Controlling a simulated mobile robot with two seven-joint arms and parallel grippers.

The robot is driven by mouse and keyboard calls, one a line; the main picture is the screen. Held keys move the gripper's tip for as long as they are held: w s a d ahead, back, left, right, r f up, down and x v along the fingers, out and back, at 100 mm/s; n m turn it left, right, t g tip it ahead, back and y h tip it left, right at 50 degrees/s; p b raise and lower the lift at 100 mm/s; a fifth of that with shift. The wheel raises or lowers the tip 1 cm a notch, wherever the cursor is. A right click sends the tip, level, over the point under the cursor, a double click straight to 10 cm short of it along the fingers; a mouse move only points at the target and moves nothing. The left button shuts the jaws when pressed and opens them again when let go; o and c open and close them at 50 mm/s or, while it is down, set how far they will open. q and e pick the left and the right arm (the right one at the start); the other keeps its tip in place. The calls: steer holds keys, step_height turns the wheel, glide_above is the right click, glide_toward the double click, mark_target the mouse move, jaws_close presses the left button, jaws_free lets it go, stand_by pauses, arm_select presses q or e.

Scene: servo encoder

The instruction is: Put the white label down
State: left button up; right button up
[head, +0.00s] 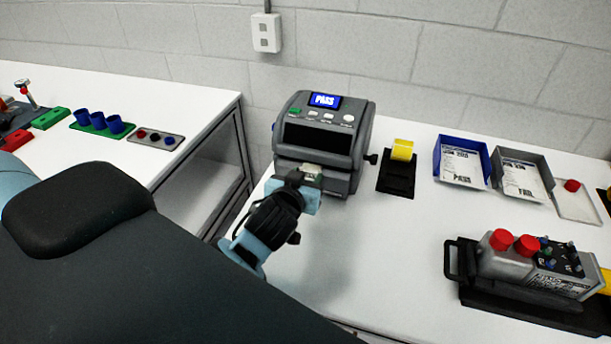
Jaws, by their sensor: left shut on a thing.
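My left gripper (309,186) is at the front of the dark grey tester (343,118), with its arm coming in from the left. It is shut on a small pale piece (312,173) right against the tester's lower front. The piece is partly hidden by the fingers, and I cannot tell for certain that it is the white label. I also cannot tell whether it touches the tester. The tester's blue screen (325,100) reads PASS. My right gripper is not in view.
Right of the tester stand a yellow roll (402,149) on a black holder, a blue PASS tray (481,147) and a grey FAIL tray (543,168). A grey unit with red caps (502,240) sits front right. The table's middle is clear.

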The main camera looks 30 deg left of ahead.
arm_select(q)
steer(key=o, duration=1)
steer(key=shift+f, duration=0.1)
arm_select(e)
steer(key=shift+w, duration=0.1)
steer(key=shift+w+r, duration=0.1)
arm_select(q)
steer(key=v, duration=0.5)
steer(key=f+b+v, duration=0.1)
steer(key=v, duration=0.1)
steer(key=shift+s+d+r, duration=0.1)
steer(key=shift+s+d, duration=0.1)
steer(key=shift+s, duration=0.3)
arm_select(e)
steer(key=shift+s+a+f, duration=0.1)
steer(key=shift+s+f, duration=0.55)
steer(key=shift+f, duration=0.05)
